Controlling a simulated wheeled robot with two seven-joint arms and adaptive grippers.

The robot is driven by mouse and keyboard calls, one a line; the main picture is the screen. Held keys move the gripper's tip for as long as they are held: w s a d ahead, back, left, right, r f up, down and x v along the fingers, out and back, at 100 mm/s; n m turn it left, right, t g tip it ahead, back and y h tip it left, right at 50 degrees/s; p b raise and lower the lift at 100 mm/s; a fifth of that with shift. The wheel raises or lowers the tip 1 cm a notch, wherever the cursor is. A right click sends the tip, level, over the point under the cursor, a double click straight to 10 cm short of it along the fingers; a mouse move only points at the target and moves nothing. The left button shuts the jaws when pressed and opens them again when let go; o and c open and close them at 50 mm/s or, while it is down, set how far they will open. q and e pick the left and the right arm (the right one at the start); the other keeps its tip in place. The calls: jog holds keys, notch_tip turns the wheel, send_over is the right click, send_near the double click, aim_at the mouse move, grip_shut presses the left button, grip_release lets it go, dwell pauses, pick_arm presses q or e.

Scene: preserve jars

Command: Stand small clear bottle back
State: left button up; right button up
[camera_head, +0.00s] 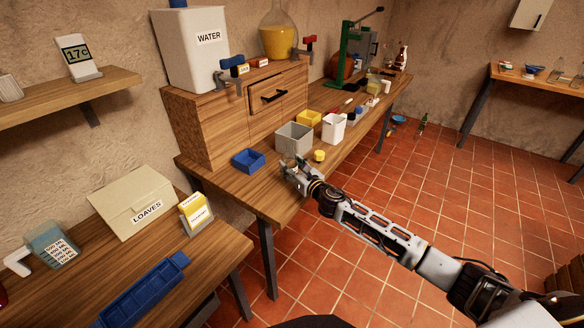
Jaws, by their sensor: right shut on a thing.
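My right gripper (291,166) comes in from the lower right and is at the front edge of the wooden workbench (258,201). It is shut on a small, pale, see-through thing that looks like the small clear bottle (285,162). The fingers hide much of it, and I cannot tell whether it touches the bench top or is upright. My left gripper is out of view.
Close to the gripper are a blue tray (248,161), a grey bin (294,138), a white container (333,128) and a small yellow thing (319,156). A wooden drawer cabinet (215,130) stands behind. The bench's front left corner is clear.

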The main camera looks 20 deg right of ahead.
jog(key=shift+f, duration=0.1)
jog(key=o, duration=1.1)
jog(key=shift+f, duration=0.1)
